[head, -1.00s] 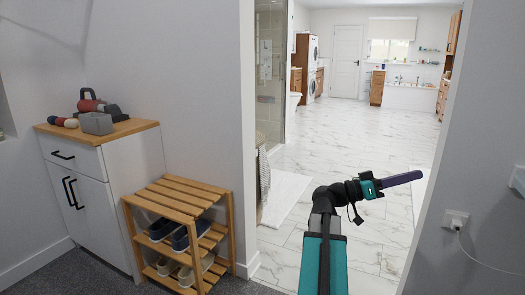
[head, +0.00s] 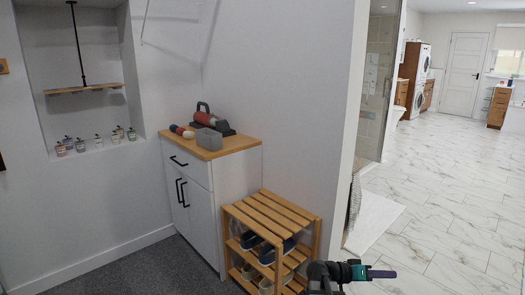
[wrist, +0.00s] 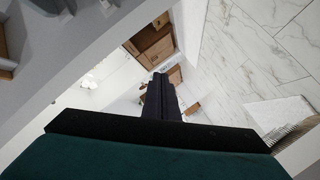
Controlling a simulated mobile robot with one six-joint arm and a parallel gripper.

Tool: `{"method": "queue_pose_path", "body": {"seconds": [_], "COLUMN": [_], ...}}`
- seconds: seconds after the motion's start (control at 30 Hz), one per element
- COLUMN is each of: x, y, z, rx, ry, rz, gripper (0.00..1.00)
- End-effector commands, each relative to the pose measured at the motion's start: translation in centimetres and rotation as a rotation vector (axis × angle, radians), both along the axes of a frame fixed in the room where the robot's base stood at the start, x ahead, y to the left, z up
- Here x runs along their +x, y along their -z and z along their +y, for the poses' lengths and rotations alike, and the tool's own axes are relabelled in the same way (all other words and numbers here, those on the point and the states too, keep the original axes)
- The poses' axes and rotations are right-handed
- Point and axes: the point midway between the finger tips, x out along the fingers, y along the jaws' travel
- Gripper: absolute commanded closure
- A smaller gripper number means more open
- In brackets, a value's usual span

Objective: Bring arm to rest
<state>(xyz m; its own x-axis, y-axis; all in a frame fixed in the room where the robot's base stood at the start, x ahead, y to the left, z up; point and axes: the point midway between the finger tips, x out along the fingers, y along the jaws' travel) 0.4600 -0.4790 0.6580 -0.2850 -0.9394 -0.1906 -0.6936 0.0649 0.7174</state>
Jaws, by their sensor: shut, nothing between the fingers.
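My gripper (head: 382,274) shows at the bottom of the head view, just right of the shoe rack and in front of the white marble floor. Its dark fingers are together and point to the right, with nothing between them. In the wrist view the shut dark fingers (wrist: 160,95) reach away from the camera toward the tilted bathroom scene. Only the wrist end of my arm shows in the head view; the rest is below the picture's edge.
A wooden shoe rack (head: 272,207) with shoes stands close left of my gripper. A white cabinet (head: 188,190) with a grey box (head: 209,138) on top stands beyond it. The wall edge (head: 352,120) borders the doorway. The marble floor (head: 440,200) is open.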

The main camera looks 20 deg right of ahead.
Motion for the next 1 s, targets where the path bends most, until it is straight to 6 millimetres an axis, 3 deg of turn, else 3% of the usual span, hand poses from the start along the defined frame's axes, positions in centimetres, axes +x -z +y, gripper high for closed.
{"method": "queue_pose_path", "body": {"seconds": [0.23, 0.47, 0.77, 1.0], "x": [1.9, 1.5, -2.1, -7.4], "y": [5.6, 11.1, 17.4, 21.7], "z": [7.2, 14.3, 24.0, 31.8], "rx": [0.199, 0.39, 0.655, 0.895], "ry": [-0.096, -0.167, -0.247, -0.293], "rz": [0.097, 0.205, 0.371, 0.514], "gripper": [1.0, 1.0, 1.0, 1.0]}}
